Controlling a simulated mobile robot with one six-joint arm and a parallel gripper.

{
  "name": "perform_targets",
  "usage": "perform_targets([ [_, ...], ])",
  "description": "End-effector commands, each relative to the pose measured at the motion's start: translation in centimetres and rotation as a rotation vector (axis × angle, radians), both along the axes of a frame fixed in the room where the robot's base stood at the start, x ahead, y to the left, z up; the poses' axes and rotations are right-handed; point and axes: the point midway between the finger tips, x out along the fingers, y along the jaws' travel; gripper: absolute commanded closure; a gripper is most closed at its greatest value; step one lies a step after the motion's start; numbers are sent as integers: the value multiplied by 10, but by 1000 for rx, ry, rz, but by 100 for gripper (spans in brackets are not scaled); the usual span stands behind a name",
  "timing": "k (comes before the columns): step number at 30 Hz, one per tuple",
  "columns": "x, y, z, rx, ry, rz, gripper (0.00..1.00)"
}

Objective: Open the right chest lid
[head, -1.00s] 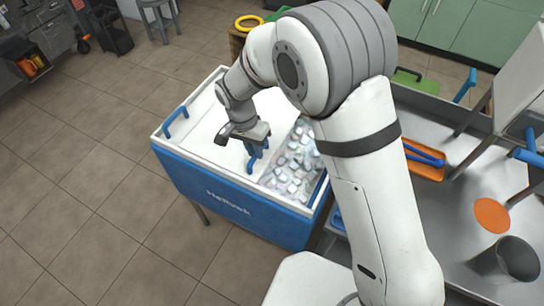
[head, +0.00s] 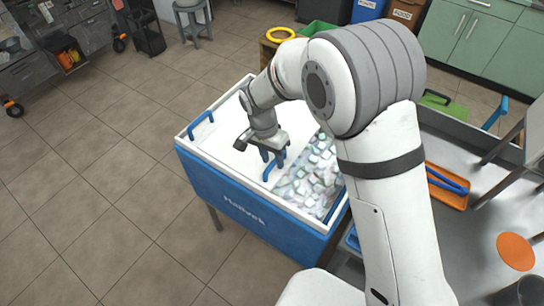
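The blue ice chest (head: 236,212) stands left of centre with a white top and ice cubes (head: 318,176) showing in its right part. The white right lid (head: 250,168) lies slid to the left, so the right part is uncovered. Its blue handle (head: 270,172) is near the edge of the ice. A second blue handle (head: 201,125) is at the chest's left end.
A metal counter (head: 460,230) with an orange tray (head: 447,186) and an orange disc (head: 515,251) is at the right. A yellow ring (head: 281,34) lies behind the chest.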

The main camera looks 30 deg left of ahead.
Motion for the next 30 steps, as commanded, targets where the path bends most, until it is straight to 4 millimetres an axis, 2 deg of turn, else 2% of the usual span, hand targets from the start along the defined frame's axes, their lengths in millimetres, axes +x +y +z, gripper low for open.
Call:
perform_targets([
  [5,1,4,15,4,-2,0,64],
  [12,1,12,55,4,-1,0,64],
  [16,1,14,69,2,-1,0,64],
  [21,1,16,77,1,0,0,64],
  [30,1,15,76,0,0,0,64],
])
